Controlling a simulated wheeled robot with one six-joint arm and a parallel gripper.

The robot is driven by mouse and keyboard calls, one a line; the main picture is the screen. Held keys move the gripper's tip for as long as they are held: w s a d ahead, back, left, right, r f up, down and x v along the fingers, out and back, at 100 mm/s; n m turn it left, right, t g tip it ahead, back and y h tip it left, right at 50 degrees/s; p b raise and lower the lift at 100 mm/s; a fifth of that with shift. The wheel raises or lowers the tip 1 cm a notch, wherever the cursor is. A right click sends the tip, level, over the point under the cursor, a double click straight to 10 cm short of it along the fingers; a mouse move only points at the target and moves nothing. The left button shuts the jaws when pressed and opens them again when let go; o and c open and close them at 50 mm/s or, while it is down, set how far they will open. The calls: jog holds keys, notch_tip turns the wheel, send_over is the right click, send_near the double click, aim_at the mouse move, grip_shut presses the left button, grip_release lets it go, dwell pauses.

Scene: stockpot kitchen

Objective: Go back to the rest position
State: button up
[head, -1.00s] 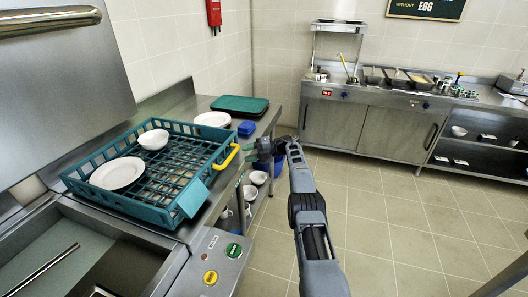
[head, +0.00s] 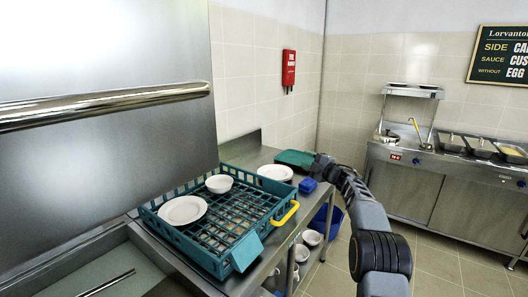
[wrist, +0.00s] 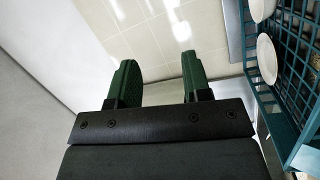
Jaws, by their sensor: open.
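My gripper (wrist: 157,85) shows in the wrist view with its two dark green fingers apart and nothing between them. In the head view my arm reaches up from the lower right, and its end is by the right end of the counter, near the blue box. Pale wall tiles lie beyond the fingers in the wrist view.
A teal dish rack (head: 222,262) holding a plate (head: 183,210) and a bowl (head: 219,183) stands on the steel counter. A large steel hood (head: 100,130) is at left.

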jog(key=s+d+r+m+t+h, duration=0.2)
jog(key=s+r+m+t+h, duration=0.1)
jog(key=r+m+h, duration=0.45)
jog(key=s+d+f+m+g+h, duration=0.25)
jog(key=s+m+h, duration=0.35)
jog(key=s+m, duration=0.45)
jog(key=s+a+f+m+g, duration=0.1)
jog(key=s+f+g, duration=0.3)
jog(key=s, duration=0.7)
jog(key=s+a+f+m+g+y+p, duration=0.1)
jog(key=s+f, duration=0.5)
jog(key=s, duration=0.6)
jog(key=s+a+f+m+g, duration=0.2)
jog(key=s+a+f+g, duration=0.2)
jog(key=s, duration=0.7)
jog(key=f+g, duration=0.1)
jog(key=g, duration=0.1)
jog(key=shift+s+a+f+g+p, duration=0.3)
jog(key=shift+s+f+g+p, duration=0.05)
jog(key=shift+p, duration=0.05)
